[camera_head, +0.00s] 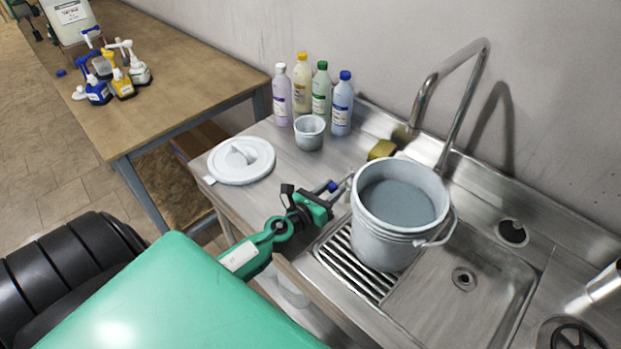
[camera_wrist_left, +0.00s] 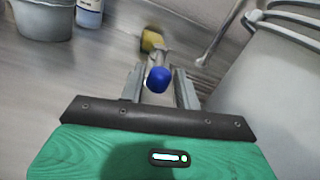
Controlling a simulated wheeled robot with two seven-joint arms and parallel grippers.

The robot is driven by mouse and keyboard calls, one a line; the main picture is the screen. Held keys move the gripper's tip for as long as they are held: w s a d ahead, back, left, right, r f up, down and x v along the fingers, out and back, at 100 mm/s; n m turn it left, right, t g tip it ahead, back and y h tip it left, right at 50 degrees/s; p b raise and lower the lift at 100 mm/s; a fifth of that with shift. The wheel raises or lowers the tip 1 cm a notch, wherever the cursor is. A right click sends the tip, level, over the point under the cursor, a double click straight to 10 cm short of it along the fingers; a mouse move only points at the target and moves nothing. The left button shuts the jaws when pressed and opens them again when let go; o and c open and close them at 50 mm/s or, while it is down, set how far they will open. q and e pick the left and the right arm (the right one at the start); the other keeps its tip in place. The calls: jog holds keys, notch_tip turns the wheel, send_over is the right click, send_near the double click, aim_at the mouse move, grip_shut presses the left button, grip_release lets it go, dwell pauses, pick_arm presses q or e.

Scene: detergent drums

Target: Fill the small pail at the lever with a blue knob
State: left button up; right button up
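The small pail (camera_head: 309,134) is light grey and stands upright on the counter in front of the bottles. Its lower part shows at the top left of the left wrist view (camera_wrist_left: 42,22). The lever's blue knob (camera_wrist_left: 158,79) sits between the fingers of my left gripper (camera_wrist_left: 160,88), with gaps on both sides. In the head view, the knob (camera_head: 332,186) is at the tip of my left gripper (camera_head: 326,195), left of the large pail. The gripper is open. The lever's base is mostly hidden. My right gripper is out of view.
A large grey pail (camera_head: 368,235) holding greyish liquid stands over the grating and sink (camera_head: 440,315). A curved tap (camera_head: 420,95) rises behind. Pump bottles (camera_head: 122,85) stand on the wooden table.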

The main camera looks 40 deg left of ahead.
pick_arm(q)
jog(key=s+b, duration=0.1)
jog(key=s, duration=0.4)
jog(key=s+a+b, duration=0.1)
jog(key=s, duration=0.2)
jog(key=shift+s+f+b, duration=0.1)
jog(key=shift+f+b, duration=0.05)
jog(key=shift+b, duration=0.15)
jog(key=shift+s+a+r, duration=0.1)
jog(key=shift+s+r, duration=0.1)
jog(key=shift+s, duration=0.65)
